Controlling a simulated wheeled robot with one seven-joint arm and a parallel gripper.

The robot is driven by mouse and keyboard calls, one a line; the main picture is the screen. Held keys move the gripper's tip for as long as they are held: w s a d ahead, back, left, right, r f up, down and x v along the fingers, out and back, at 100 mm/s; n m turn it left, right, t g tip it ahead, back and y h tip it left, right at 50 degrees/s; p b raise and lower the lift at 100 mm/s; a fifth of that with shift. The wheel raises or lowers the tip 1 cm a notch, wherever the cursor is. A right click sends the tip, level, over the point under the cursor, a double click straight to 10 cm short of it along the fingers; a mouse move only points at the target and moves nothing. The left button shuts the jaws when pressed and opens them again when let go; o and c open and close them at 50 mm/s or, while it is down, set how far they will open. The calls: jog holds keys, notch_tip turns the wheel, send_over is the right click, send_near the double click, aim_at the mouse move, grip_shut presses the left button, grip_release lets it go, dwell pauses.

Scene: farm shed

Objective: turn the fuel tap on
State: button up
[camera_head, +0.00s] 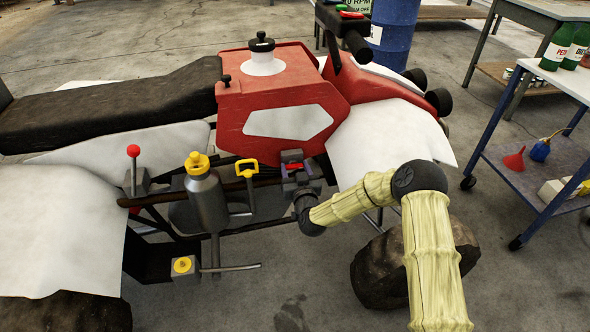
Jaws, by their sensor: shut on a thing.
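The red and white quad bike (245,105) stands across the middle of the view. My arm reaches in from the lower right to the bike's near side, just below the red tank body. My gripper (294,170) is there, shut on a small red lever (294,166), which appears to be the fuel tap. Only a little red shows between the grey jaws. The tap's body and the lever's exact angle are hidden by the gripper.
Left of my gripper are a yellow-handled part (246,168), a grey bottle-shaped part with yellow cap (207,195) and a red-knobbed lever (133,152). A blue trolley (545,165) stands at right, a blue drum (393,35) behind. Floor in front is clear.

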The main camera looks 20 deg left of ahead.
jog(key=shift+m, duration=0.3)
jog(key=m, duration=0.2)
jog(key=shift+f+m, duration=0.1)
jog(key=shift+m, duration=0.2)
jog(key=m+b, duration=0.1)
jog(key=m, duration=0.4)
jog(key=shift+d, duration=0.1)
jog(key=m, duration=0.4)
jog(key=shift+w+d+f, duration=0.1)
jog(key=shift+f, duration=0.05)
jog(key=m+b, duration=0.1)
jog(key=m, duration=0.4)
jog(key=shift+f, duration=0.1)
jog(key=o, duration=1)
